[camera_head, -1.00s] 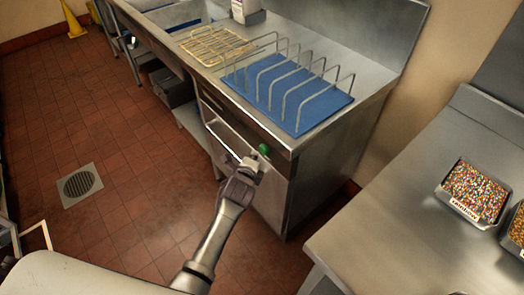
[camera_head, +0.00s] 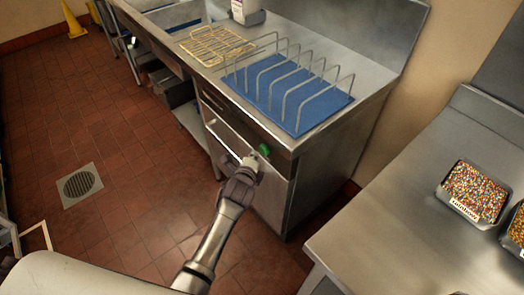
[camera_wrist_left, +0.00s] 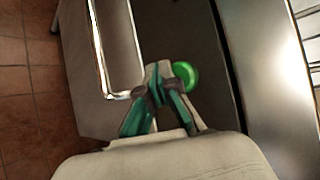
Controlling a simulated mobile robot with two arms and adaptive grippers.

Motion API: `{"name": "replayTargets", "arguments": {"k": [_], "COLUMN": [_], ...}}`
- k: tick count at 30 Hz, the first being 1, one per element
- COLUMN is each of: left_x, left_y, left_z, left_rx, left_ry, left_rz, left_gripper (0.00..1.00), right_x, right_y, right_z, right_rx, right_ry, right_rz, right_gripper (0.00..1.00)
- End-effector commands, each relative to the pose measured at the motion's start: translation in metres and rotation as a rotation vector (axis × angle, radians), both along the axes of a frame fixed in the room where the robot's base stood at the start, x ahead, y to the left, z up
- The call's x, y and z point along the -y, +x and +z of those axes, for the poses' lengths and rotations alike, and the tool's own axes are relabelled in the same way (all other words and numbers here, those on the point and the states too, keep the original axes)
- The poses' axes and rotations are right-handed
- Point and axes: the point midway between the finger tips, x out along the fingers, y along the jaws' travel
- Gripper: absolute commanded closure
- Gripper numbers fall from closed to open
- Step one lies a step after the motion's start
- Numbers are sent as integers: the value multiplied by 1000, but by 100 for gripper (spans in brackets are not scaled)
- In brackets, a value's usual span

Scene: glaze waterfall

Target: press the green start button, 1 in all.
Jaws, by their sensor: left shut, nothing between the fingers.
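The green start button (camera_head: 264,149) is on the front panel of the steel counter, just under the counter's edge. It also shows in the left wrist view (camera_wrist_left: 187,75), right at the fingertips and partly covered by them. My left gripper (camera_head: 252,162) is shut and empty, with its tips at the button. In the left wrist view my left gripper (camera_wrist_left: 164,75) overlaps the left side of the button. I cannot tell whether the tips touch it or whether it is pushed in. My right gripper is in neither view.
A metal bar handle (camera_head: 226,137) runs along the front beside the button. A wire rack (camera_head: 290,85) stands on a blue mat (camera_head: 325,104) on the counter. A second steel table (camera_head: 385,215) at right holds a tray of sprinkles (camera_head: 475,192). The tiled floor at left is mostly clear.

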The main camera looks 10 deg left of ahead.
Motion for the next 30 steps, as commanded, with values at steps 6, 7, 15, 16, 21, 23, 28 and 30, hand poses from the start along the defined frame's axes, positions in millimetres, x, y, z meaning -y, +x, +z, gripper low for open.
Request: {"name": "replayTargets", "arguments": {"k": [6, 7, 15, 16, 21, 23, 28, 30], "left_x": [5, 5, 5, 5, 6, 6, 8, 8], "left_y": [6, 6, 6, 6, 7, 8, 10, 10], "left_z": [0, 0, 0, 0, 0, 0, 0, 0], "left_rx": [0, 0, 0, 0, 0, 1, 1, 1], "left_ry": [0, 0, 0, 0, 0, 0, 0, 0], "left_rz": [-1, -1, -1, -1, 0, 0, 0, 0], "left_gripper": [100, 100, 100, 100, 100, 100, 100, 100], "right_x": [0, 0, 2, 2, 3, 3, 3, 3], "right_y": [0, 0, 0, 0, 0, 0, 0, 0], "right_z": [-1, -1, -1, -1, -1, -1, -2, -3], "right_rx": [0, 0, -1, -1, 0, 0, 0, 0], "right_ry": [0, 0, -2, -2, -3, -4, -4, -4], "right_rz": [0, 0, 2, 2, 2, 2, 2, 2], "right_gripper": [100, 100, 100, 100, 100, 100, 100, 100]}}
